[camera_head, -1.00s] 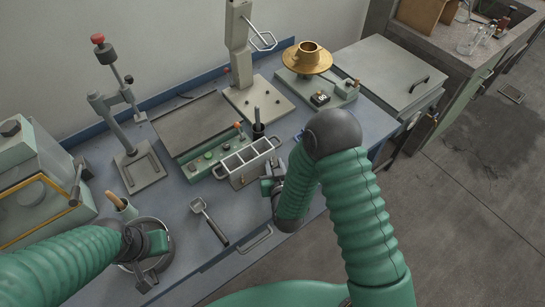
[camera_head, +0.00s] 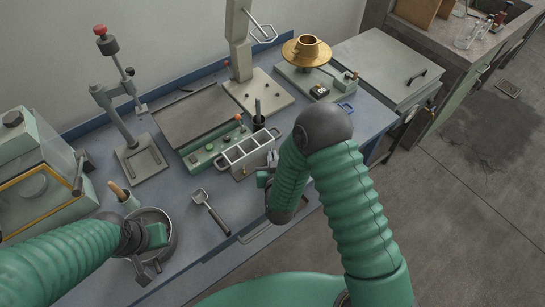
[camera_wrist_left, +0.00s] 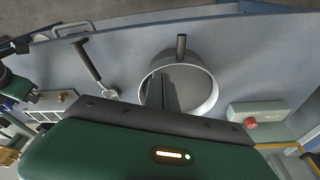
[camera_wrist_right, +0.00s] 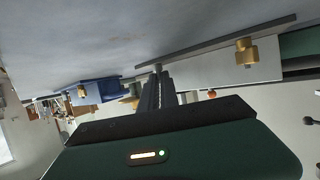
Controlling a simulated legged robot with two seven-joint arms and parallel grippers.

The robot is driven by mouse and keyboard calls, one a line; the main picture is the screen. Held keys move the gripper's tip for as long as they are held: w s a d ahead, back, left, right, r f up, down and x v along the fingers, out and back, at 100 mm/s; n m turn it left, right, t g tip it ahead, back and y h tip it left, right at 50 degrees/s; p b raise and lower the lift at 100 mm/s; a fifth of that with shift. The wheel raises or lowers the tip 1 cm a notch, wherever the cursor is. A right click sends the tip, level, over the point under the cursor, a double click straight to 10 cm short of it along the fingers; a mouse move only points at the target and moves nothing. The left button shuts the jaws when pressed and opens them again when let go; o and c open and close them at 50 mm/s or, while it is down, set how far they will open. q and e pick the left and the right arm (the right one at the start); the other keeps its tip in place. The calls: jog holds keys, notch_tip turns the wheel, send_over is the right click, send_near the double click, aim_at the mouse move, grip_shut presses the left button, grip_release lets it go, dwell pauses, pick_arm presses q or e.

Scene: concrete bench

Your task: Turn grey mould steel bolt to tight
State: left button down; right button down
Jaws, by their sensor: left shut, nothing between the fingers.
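The grey mould (camera_head: 237,155), a long open-topped block with several compartments, sits near the front edge of the bench. My right gripper (camera_head: 265,180) is at its right end, partly hidden by my own arm. In the right wrist view, the mould's grey side (camera_wrist_right: 205,70) shows with a brass fitting (camera_wrist_right: 245,52). A small steel bolt end (camera_wrist_right: 157,67) seems to show right at the tips of my right gripper (camera_wrist_right: 160,80). I cannot tell whether the fingers hold it. My left gripper (camera_wrist_left: 166,90) is shut and empty over a round metal pot (camera_wrist_left: 203,90).
A scoop (camera_head: 210,211) lies between the pot and the mould. The bench's front edge is close to the mould.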

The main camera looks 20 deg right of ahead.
pick_arm(q)
jog(key=shift+d, duration=0.1)
pick_arm(e)
jog(key=shift+f, duration=0.1)
jog(key=c, duration=1.6)
grip_release()
